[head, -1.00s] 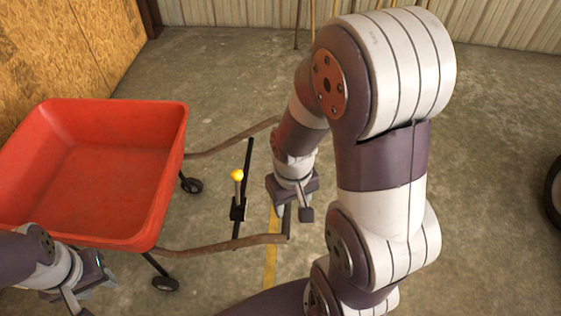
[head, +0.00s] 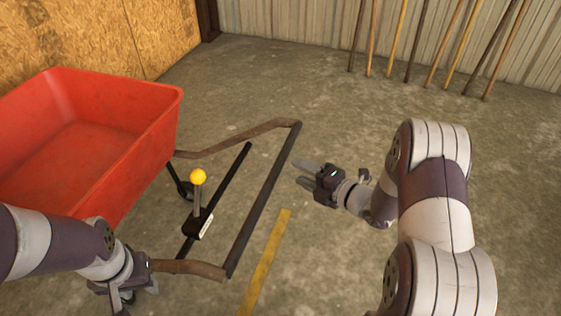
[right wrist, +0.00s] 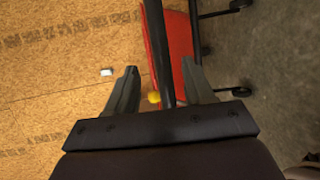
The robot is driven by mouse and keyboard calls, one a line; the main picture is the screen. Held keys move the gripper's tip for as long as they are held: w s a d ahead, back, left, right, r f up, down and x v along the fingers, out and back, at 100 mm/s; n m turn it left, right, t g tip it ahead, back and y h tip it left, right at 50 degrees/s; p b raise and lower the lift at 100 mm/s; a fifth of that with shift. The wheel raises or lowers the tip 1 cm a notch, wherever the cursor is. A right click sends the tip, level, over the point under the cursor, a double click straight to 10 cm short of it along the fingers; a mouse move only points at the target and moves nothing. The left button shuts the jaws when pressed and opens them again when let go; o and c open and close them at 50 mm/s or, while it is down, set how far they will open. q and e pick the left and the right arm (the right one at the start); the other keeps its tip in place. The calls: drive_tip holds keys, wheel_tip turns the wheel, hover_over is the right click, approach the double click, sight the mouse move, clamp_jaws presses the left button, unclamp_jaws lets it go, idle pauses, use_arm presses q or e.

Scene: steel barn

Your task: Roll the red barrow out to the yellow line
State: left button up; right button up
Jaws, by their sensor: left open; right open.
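The red barrow (head: 95,150) stands at the left in the head view. Its brown side handles (head: 235,138) join a black crossbar (head: 262,205). A lever with a yellow knob (head: 198,177) sits on a thinner black bar inside the handle frame. The yellow line (head: 265,262) lies on the floor right of the crossbar. My right gripper (head: 303,172) is open, just right of the crossbar's upper half. In the right wrist view a black bar (right wrist: 158,50) shows between its fingers, apart from them. My left gripper (head: 130,295) is open beside the near side handle; its fingertips are partly hidden.
A chipboard wall (head: 100,40) runs behind the barrow. Several long wooden poles (head: 445,45) lean on the corrugated metal wall at the back. The concrete floor (head: 300,80) beyond the handle is clear.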

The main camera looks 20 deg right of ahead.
sight(278, 162)
drive_tip(key=b+x, duration=0.2)
drive_tip(key=x, duration=0.7)
drive_tip(key=shift+d+f, duration=0.1)
drive_tip(key=shift+f, duration=0.1)
drive_tip(key=shift+w+a+b, duration=0.25)
drive_tip(key=shift+w+b, duration=0.05)
drive_tip(key=shift+w, duration=0.05)
clamp_jaws()
